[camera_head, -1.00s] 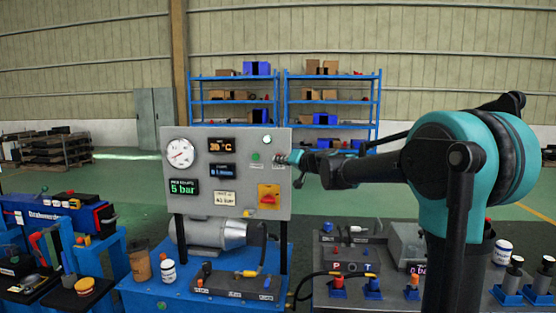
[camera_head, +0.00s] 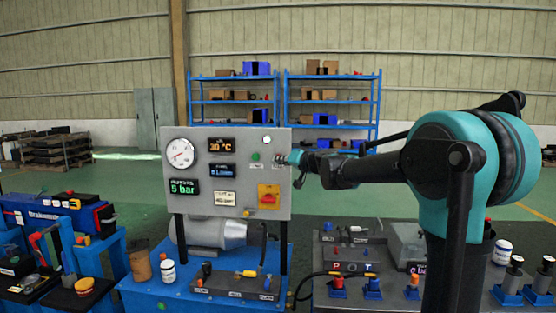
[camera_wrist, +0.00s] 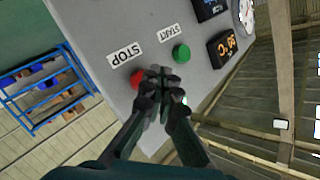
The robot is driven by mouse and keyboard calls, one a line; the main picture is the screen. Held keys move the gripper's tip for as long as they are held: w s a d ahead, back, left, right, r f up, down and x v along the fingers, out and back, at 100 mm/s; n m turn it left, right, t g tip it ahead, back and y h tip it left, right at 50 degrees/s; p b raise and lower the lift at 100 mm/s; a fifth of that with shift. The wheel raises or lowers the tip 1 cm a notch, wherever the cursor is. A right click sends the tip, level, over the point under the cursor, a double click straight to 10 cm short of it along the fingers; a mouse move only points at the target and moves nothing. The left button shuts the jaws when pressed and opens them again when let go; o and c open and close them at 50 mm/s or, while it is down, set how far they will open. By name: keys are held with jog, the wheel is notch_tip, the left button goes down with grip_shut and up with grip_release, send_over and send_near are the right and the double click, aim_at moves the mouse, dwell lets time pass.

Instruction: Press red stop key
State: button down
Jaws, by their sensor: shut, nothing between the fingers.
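The red stop key (camera_wrist: 137,77) shows in the wrist view below the STOP label (camera_wrist: 125,54), partly covered by my fingers. My gripper (camera_wrist: 160,76) is shut and empty, its fingertips beside the red key on the green key's side. Whether the fingertips touch the panel or the key cannot be told. The green start key (camera_wrist: 181,53) is uncovered, by the START label. In the head view my gripper (camera_head: 284,158) is at the right part of the grey control panel (camera_head: 228,136) and hides the red key. The green key (camera_head: 255,156) shows just left of it.
The panel also carries a gauge (camera_head: 180,153), displays and a red rotary switch on a yellow plate (camera_head: 268,194) below my gripper. A blue bench (camera_head: 150,296) with bottles stands beneath. Blue shelves (camera_head: 332,104) stand well behind.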

jog(key=shift+w, duration=0.15)
jog(key=shift+w, duration=0.3)
jog(key=shift+w, duration=0.5)
dwell(1.1)
jog(key=shift+s, duration=0.95)
jog(key=s, duration=0.5)
jog(key=shift+a, duration=0.1)
dwell(0.3)
dwell(0.5)
